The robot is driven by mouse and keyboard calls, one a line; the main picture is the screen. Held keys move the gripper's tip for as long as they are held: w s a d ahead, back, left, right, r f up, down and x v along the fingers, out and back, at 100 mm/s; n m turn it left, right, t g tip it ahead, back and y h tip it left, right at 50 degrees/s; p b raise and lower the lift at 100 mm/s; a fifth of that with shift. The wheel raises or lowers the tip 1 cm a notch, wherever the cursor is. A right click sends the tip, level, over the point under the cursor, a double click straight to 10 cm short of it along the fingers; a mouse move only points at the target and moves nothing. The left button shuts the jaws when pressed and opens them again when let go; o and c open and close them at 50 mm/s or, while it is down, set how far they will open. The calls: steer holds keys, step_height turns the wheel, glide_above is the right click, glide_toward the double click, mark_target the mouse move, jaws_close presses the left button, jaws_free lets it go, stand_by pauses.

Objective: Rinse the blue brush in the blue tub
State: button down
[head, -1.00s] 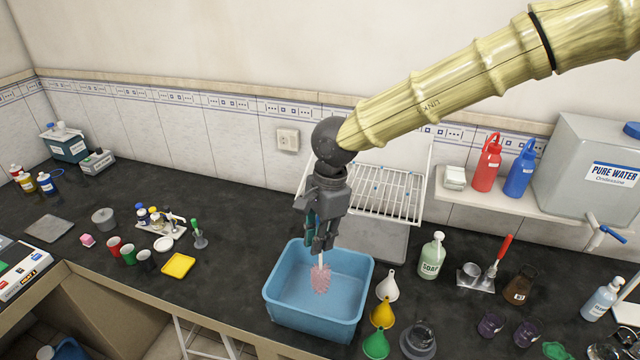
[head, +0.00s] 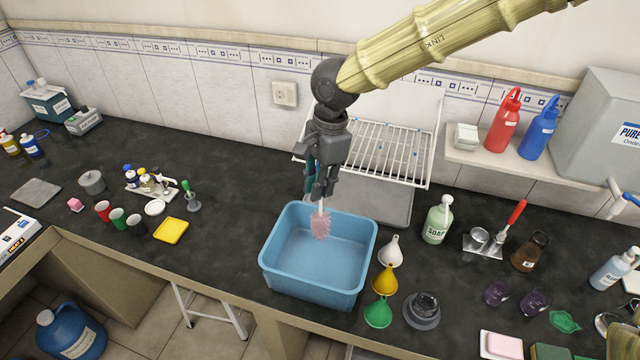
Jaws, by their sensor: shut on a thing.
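The blue tub (head: 312,291) stands on the dark bench near its front edge, in the middle of the head view. My gripper (head: 322,196) points down over the tub's back part. It is shut on the white handle of a brush (head: 320,225) whose head looks pink, not blue. The brush hangs nearly upright, head down, in front of the tub's back inner wall. I cannot tell whether the head is below the rim. No water surface can be made out clearly.
Right of the tub stand a white funnel (head: 391,251), a yellow funnel (head: 384,280) and a green funnel (head: 378,313). A soap bottle (head: 437,222) and a red-handled brush (head: 516,213) are farther right. A drying rack (head: 385,150) stands behind.

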mark_target(319, 214)
steer(key=f, duration=0.1)
steer(key=w+f+b, duration=0.1)
steer(key=f+b, duration=0.1)
steer(key=shift+w+f, duration=0.25)
steer(key=shift+f, duration=0.1)
steer(key=shift+s, duration=0.45)
steer(key=shift+s+f, duration=0.15)
steer(key=shift+f, duration=0.05)
steer(key=f, duration=0.1)
steer(key=w+f, duration=0.1)
steer(key=shift+w+f, duration=0.15)
steer(key=shift+f, duration=0.15)
steer(key=shift+s+f, duration=0.4)
steer(key=shift+f, duration=0.3)
steer(key=shift+w+f, duration=0.1)
steer(key=shift+f, duration=0.8)
steer(key=shift+w, duration=0.1)
